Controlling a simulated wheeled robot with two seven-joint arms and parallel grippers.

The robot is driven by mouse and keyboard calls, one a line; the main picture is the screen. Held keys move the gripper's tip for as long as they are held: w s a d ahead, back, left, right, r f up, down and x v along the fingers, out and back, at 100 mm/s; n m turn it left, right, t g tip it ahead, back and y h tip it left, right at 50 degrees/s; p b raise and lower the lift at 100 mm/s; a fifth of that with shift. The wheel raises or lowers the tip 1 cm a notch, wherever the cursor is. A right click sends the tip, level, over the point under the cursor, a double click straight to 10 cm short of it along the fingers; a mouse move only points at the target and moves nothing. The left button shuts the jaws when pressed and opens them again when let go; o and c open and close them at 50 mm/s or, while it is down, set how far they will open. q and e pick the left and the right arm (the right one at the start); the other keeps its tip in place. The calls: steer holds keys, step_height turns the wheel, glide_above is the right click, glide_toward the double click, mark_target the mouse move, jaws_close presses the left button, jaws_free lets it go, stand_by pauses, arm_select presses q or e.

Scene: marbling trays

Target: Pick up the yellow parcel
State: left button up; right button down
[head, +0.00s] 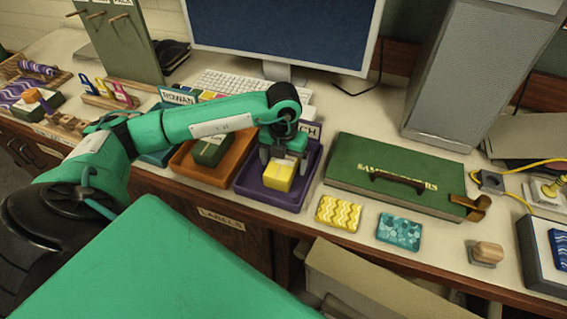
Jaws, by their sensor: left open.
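A yellow parcel (279,176) with a pale top sits in a purple tray (247,190) near the middle of the desk. My left gripper (280,158) is just above and behind the parcel, pointing down, with its fingers apart. I cannot tell whether the fingers touch the parcel. My left arm reaches in from the left and hides part of the tray's back. My right gripper is not in view.
An orange tray (190,172) with a dark green parcel (211,148) stands left of the purple tray. A green case (395,175), a yellow patterned block (339,212) and a teal patterned block (399,231) lie to the right. A monitor (285,30) and keyboard (232,85) are behind.

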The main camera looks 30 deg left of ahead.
arm_select(q)
steer(key=c, duration=1.3)
